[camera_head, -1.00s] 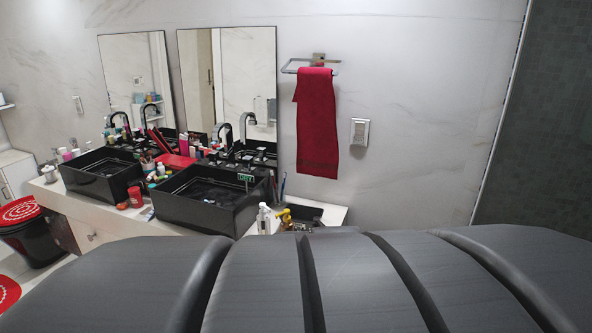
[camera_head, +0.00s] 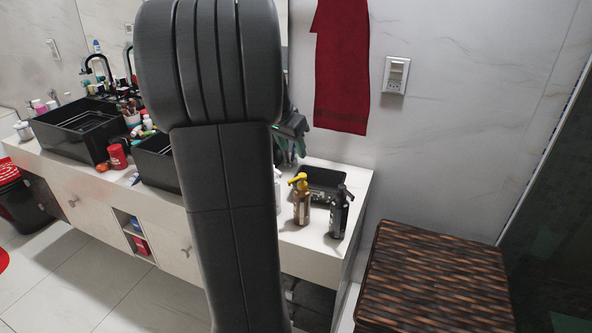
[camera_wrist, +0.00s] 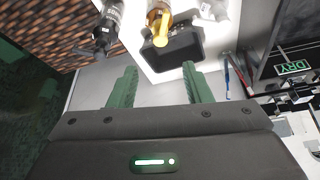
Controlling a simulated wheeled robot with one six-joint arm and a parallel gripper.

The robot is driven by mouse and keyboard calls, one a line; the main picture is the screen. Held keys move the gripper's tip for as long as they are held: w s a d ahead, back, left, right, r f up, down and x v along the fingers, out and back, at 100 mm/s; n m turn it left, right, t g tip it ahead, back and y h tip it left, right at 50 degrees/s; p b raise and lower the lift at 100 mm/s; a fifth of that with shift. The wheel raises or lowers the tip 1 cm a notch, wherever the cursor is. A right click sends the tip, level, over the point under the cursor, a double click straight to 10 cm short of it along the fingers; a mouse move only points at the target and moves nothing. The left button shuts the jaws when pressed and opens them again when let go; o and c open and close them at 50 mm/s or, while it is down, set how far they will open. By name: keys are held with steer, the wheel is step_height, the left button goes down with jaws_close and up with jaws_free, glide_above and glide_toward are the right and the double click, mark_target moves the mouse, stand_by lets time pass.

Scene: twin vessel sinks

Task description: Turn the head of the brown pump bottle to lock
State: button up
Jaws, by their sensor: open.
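The brown pump bottle (camera_head: 302,208) has an amber-brown body and a yellow pump head (camera_head: 298,179). It stands upright on the white counter, between a dark bottle with a black pump (camera_head: 339,215) and a white bottle mostly hidden by my arm. In the wrist view, which looks inverted, the brown bottle (camera_wrist: 155,16) is at the top edge, its yellow head pointing down the picture. My gripper (camera_wrist: 160,68) is open and empty, green fingers apart, clear of the bottle. In the head view it shows partly behind my arm, above the counter.
A black tray (camera_head: 323,181) lies behind the brown bottle. The dark bottle (camera_wrist: 108,22) and white bottle (camera_wrist: 213,9) flank it closely. A black sink (camera_head: 157,160) is to the left, and a woven brown hamper (camera_head: 435,285) stands right of the counter.

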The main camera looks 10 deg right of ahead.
mark_target(302, 175)
steer(key=x, duration=1.1)
steer(key=shift+r, duration=0.1)
steer(key=shift+a, duration=0.1)
